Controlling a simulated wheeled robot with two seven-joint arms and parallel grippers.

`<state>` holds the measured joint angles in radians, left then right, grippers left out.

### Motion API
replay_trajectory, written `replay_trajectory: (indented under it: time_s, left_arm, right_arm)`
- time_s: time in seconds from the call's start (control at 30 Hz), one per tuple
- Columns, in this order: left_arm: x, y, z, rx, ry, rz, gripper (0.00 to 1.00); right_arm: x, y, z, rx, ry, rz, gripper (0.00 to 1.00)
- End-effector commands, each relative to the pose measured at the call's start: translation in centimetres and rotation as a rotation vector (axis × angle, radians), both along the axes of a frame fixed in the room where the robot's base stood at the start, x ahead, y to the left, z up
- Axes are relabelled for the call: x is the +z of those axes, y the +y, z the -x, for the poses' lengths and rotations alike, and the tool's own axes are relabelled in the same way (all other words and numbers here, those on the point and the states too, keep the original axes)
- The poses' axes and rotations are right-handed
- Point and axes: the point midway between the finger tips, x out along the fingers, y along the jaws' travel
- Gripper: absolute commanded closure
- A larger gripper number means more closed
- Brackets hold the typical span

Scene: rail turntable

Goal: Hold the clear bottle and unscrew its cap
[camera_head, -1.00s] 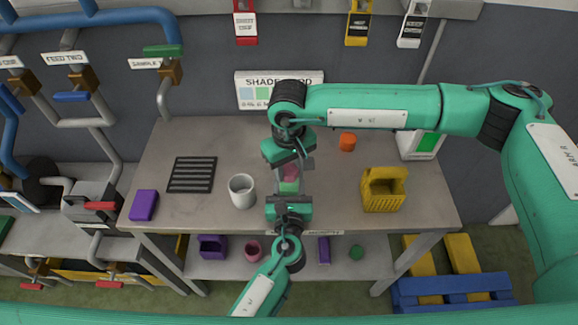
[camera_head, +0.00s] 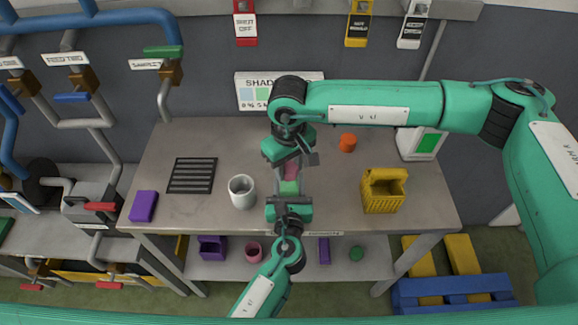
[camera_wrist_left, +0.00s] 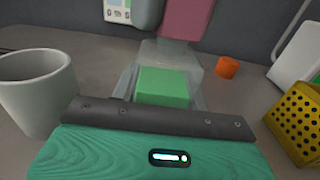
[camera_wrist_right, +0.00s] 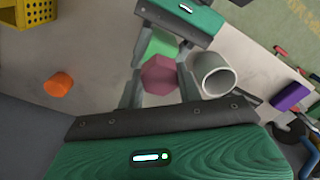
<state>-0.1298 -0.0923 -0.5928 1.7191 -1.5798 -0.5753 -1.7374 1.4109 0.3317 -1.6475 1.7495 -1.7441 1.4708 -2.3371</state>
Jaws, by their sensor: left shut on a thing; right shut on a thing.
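The clear bottle (camera_wrist_left: 180,58) stands between the fingers of my left gripper (camera_head: 289,190), with a green part showing low in it. My left gripper is shut on the bottle from the front. My right gripper is shut on the cap from above. The cap is over the bottle's top; I cannot tell whether they still touch. The grippers partly hide the bottle in the head view.
A light grey cup (camera_head: 242,192) stands close left of the bottle on the table (camera_head: 215,217). A black grate (camera_head: 191,175) and purple block (camera_head: 144,206) lie farther left. An orange piece (camera_head: 347,142) and yellow basket (camera_head: 383,191) are to the right.

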Motion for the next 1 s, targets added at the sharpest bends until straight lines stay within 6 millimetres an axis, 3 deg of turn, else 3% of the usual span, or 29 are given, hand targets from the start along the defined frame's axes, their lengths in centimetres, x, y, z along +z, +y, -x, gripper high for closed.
replay_trajectory:
  time_s: [1.0]
  left_arm:
    - [0.0, 0.0, 0.0, 0.000, 0.000, 0.000, 0.96]
  right_arm:
    - [2.0, 0.0, 0.0, -0.001, -0.001, 0.001, 0.92]
